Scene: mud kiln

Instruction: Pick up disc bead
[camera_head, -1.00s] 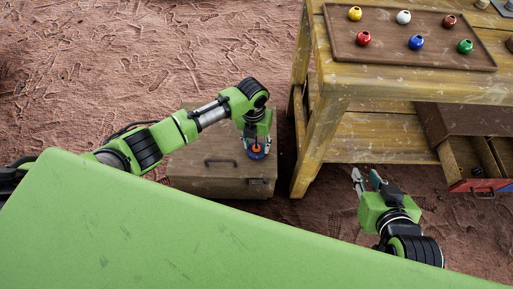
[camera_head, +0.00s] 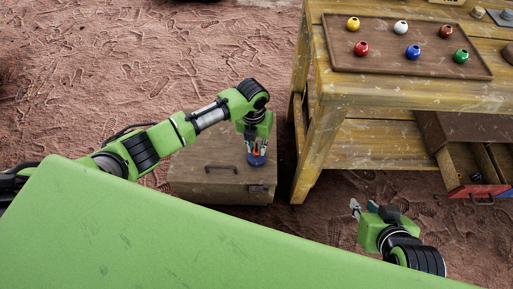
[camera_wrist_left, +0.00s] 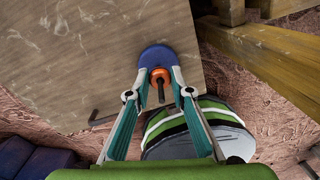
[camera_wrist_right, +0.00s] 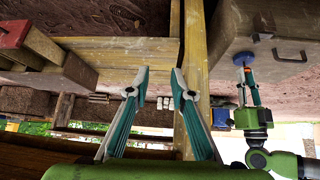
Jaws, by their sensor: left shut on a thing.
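The disc bead (camera_head: 257,159) is a blue disc with an orange ring-like part at its centre. It is at the tips of my left gripper (camera_head: 255,148), over the lid of a wooden box. In the left wrist view, the blue disc (camera_wrist_left: 156,55) lies just beyond the fingertips (camera_wrist_left: 160,80), which are closed in on the orange part. A dark rod shows there. I cannot tell whether the disc touches the lid. My right gripper (camera_head: 364,207) is empty, with its fingers apart in the right wrist view (camera_wrist_right: 160,72).
The wooden box (camera_head: 205,185) stands on the ground beside a yellow wooden table (camera_head: 400,90). A brown tray (camera_head: 385,66) with several coloured round beads lies on the table. An open drawer (camera_head: 480,190) is at right. Bare ground is free behind my left arm.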

